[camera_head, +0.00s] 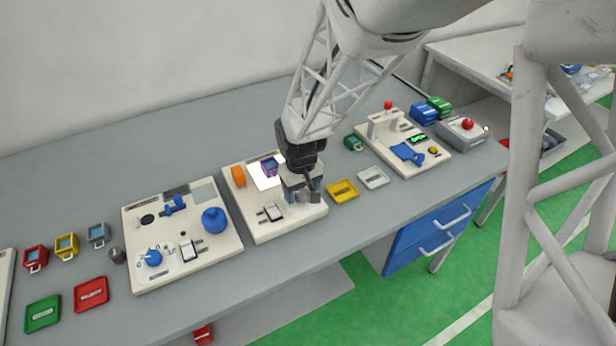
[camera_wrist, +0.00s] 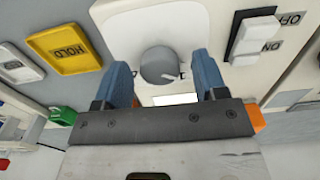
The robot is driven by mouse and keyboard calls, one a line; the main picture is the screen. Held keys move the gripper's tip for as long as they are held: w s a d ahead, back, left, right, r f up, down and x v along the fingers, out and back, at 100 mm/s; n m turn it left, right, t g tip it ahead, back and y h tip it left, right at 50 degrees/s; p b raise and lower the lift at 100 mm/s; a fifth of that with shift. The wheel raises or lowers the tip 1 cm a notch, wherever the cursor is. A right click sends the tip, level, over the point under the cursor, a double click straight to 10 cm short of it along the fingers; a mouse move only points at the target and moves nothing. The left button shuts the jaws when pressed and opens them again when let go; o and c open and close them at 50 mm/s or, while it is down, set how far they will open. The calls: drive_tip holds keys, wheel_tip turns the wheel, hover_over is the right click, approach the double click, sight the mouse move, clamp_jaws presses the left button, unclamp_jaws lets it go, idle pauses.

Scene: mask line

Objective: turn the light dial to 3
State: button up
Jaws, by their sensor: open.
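The light dial (camera_wrist: 160,65) is a round grey knob on a white disc in the wrist view. It lies between the two blue fingers of my gripper (camera_wrist: 163,72), with a visible gap on each side. A small dark pointer mark shows at its right edge; I cannot read any numbers. In the head view my gripper (camera_head: 303,194) is open over the front right of a cream panel (camera_head: 262,231), largely hiding the dial. A bright white square (camera_head: 263,178) is lit on this panel, with a purple object (camera_head: 270,166) at it.
A white rocker switch (camera_wrist: 253,40) marked ON and OFF sits beside the dial. A yellow HOLD tray (camera_head: 342,190) and a white tray (camera_head: 373,178) lie right of the panel. Another panel (camera_head: 136,225) with a blue numbered dial (camera_head: 153,258) stands left. An orange block (camera_head: 238,176) is behind.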

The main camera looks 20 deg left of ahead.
drive_tip(key=shift+f, duration=0.1)
drive_tip(key=shift+c, duration=0.3)
drive_tip(key=c, duration=0.9)
drive_tip(key=shift+o, duration=0.2)
